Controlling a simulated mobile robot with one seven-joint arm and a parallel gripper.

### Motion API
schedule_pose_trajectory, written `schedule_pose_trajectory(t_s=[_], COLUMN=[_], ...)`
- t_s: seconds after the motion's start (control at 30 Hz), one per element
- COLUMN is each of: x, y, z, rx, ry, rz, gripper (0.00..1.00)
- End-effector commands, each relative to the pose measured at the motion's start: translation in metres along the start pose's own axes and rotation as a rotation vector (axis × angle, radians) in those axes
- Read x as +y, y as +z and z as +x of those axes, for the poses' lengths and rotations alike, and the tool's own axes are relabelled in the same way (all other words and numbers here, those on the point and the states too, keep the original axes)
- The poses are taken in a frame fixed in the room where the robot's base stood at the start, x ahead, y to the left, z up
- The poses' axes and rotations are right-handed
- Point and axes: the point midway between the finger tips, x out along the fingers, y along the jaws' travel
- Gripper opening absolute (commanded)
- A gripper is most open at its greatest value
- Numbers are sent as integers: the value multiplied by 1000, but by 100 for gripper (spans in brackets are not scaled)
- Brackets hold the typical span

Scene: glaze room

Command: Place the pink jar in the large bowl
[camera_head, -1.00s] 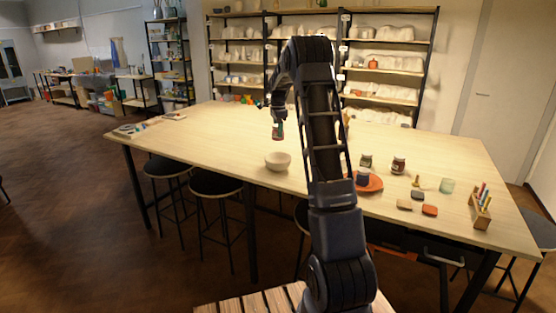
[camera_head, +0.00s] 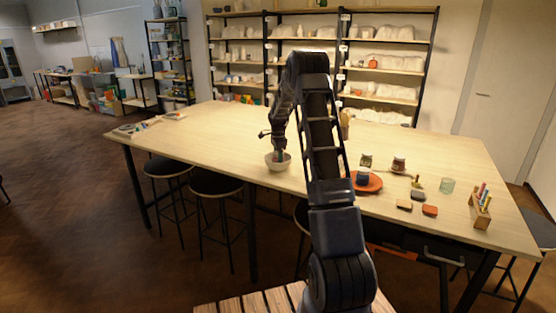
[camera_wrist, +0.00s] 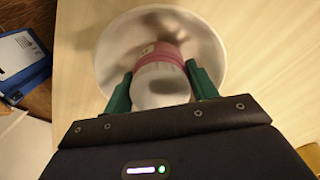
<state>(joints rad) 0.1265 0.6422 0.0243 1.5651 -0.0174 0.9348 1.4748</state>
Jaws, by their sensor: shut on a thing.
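The large bowl (camera_head: 283,166), pale and round, stands on the table near its front edge. In the wrist view its rim (camera_wrist: 103,58) surrounds the far part of the jar. The pink jar (camera_wrist: 158,55) has a pink band and a pale grey-white end towards my camera. My gripper (camera_wrist: 160,85) is shut on it, with a green finger on each side. In the head view my gripper (camera_head: 279,153) is down at the bowl and the jar is mostly hidden. I cannot tell whether the jar touches the bowl's floor.
To the right, a dark blue cup (camera_head: 362,176) sits on an orange plate (camera_head: 375,186). Small jars (camera_head: 398,164), coloured blocks (camera_head: 430,210), a glass (camera_head: 447,185) and a pen rack (camera_head: 480,208) lie farther right. The table left of the bowl is mostly clear.

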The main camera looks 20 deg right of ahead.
Motion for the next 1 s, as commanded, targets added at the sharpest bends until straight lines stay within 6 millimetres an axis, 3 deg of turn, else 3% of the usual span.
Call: schedule_pose_trajectory(t_s=[0.1,0.47,0.5,0.83,1.0], x=[0,0,0,0,-1], y=[0,0,0,0,0], z=[9,12,12,10,-5], rx=[0,0,0,0,1], ry=[0,0,0,-1,-3], rz=[0,-1,-1,0,-1], gripper=[28,28,65,66,66])
